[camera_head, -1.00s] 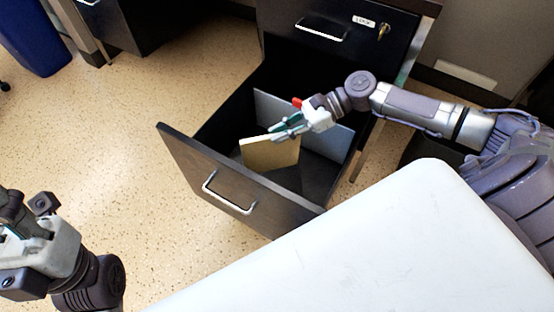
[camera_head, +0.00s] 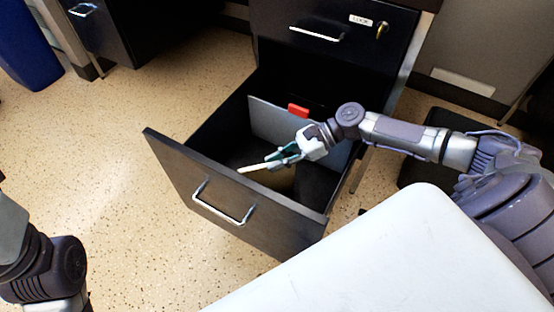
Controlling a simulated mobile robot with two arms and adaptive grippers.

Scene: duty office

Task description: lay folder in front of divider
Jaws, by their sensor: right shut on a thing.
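My right gripper (camera_head: 280,157) is inside the open drawer area, shut on the cream folder (camera_head: 262,166). The folder shows almost edge-on as a pale strip, and its face is mostly turned from view. The grey divider (camera_head: 270,118) stands upright across the drawer, with a red tab (camera_head: 298,110) on its top edge. The folder is on the drawer-front side of the divider, apart from it. Whether the folder touches the drawer floor cannot be told. Of my left arm only a part shows at the lower left; its fingers are out of the picture.
The black drawer (camera_head: 205,180) is pulled out of the cabinet (camera_head: 330,62), with its handle (camera_head: 222,206) facing the lower left. A white surface (camera_head: 400,255) fills the lower right. A blue bin (camera_head: 28,50) stands at the upper left; the speckled floor (camera_head: 110,150) is clear.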

